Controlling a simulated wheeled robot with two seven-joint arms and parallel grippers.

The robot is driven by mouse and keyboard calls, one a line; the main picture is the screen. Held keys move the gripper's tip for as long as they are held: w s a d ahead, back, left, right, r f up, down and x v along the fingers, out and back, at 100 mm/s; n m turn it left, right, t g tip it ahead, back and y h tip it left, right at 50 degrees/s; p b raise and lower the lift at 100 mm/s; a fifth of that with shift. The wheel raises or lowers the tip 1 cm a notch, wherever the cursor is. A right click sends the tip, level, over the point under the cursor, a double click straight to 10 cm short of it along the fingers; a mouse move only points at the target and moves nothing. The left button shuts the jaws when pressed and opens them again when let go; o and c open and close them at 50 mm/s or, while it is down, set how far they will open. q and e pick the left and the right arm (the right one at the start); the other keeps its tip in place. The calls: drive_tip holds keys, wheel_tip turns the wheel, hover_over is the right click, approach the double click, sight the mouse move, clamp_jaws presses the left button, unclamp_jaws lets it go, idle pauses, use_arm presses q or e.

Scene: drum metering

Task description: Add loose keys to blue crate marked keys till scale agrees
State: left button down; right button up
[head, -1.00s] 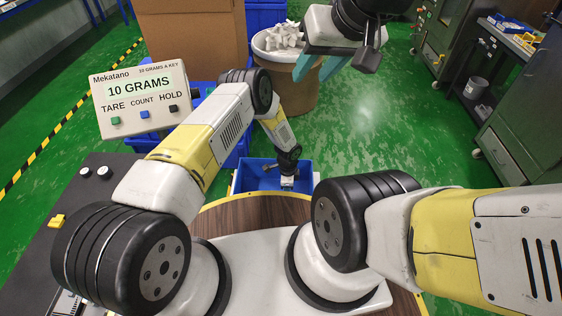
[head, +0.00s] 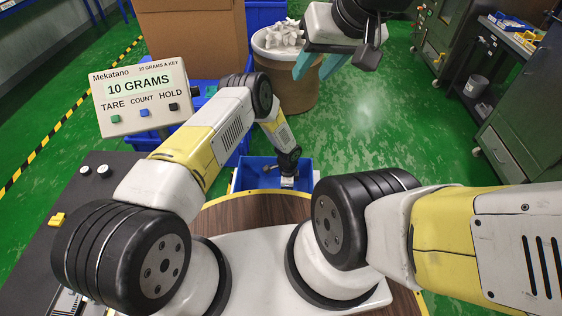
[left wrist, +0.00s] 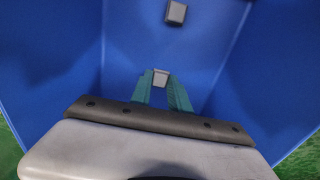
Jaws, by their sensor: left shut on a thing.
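The blue crate (head: 243,178) stands beyond the round wooden table edge in the head view; its blue walls fill the left wrist view (left wrist: 60,75). My left gripper (left wrist: 161,92) is down inside the crate, its teal fingers closed on a small grey key (left wrist: 160,77). Another grey key (left wrist: 176,12) lies in the crate, apart from the fingers. The scale display (head: 140,88) reads "10 GRAMS", with "10 GRAMS A KEY" above and TARE, COUNT and HOLD buttons below. My right gripper (head: 316,66) is open and empty, high in front of the drum.
A drum (head: 290,85) holding a heap of white pieces (head: 284,33) stands at the back. A cardboard box (head: 190,40) stands left of it, near blue crates (head: 265,14). The green floor between drum and cabinets is clear.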

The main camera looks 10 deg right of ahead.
use_arm(q)
drive_tip(key=shift+f, duration=0.45)
idle(0.3)
drive_tip(key=c, duration=1.1)
unclamp_jaws()
drive_tip(key=shift+c, duration=0.2)
drive_tip(key=shift+r, duration=0.1)
